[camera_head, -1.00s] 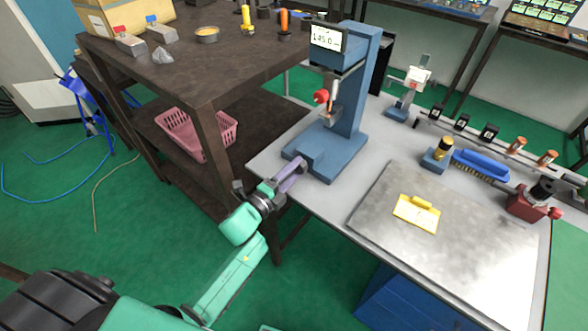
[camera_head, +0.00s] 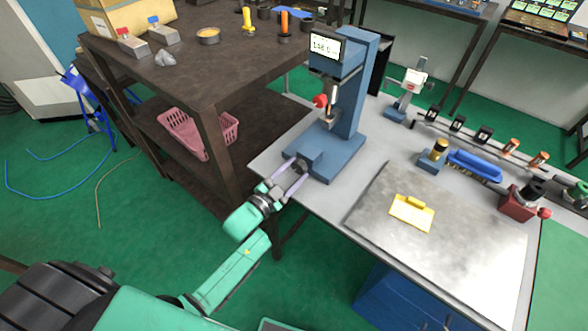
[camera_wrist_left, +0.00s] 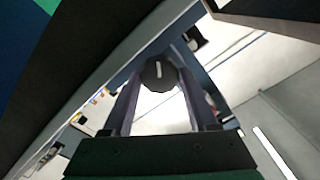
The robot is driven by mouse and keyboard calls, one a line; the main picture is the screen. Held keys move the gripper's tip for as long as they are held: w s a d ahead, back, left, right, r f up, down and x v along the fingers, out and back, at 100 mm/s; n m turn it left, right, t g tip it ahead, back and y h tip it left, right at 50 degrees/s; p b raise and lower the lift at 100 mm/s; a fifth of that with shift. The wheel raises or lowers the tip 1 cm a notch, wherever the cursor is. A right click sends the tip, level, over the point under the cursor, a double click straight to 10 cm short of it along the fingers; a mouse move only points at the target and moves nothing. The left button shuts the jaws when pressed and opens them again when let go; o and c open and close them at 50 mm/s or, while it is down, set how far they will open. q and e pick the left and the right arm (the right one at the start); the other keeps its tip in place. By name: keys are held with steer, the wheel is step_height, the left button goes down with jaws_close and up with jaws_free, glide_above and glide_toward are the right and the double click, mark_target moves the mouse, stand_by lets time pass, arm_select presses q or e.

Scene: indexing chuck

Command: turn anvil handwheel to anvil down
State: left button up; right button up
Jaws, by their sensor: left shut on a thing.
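The blue press (camera_head: 350,95) stands at the table's back left edge, with a lit display (camera_head: 325,47) on its head. A metal spindle (camera_head: 331,95) hangs over a small grey piece (camera_head: 328,121), and a red ball knob (camera_head: 320,101) sits beside them. My left gripper (camera_head: 293,172) reaches the front block of the press base. In the left wrist view, its fingers are shut on a dark round handwheel (camera_wrist_left: 158,75) with a white mark on its face. The handwheel cannot be made out in the head view. My right gripper is not in view.
A steel plate (camera_head: 455,243) with a yellow tag (camera_head: 411,212) lies right of the press. A blue brush (camera_head: 476,165), a brass-topped block (camera_head: 431,158) and a red fixture (camera_head: 519,202) stand behind it. A dark workbench (camera_head: 180,75) with a pink basket (camera_head: 202,135) is at left.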

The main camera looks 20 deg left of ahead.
arm_select(q)
steer(key=n+p, duration=0.1)
steer(key=n, duration=0.4)
steer(key=shift+n, duration=0.3)
steer(key=n+p, duration=0.1)
steer(key=n, duration=0.8)
steer(key=shift+f, duration=0.1)
steer(key=n, duration=0.5)
steer(key=shift+f, duration=0.1)
steer(key=n+b, duration=0.1)
steer(key=n, duration=0.4)
steer(key=shift+n, duration=0.4)
steer(key=n+b, duration=0.2)
steer(key=n, duration=0.4)
steer(key=n+b, duration=0.1)
steer(key=n, duration=0.5)
steer(key=shift+n+b, duration=0.4)
steer(key=n, duration=0.4)
steer(key=shift+n, duration=0.4)
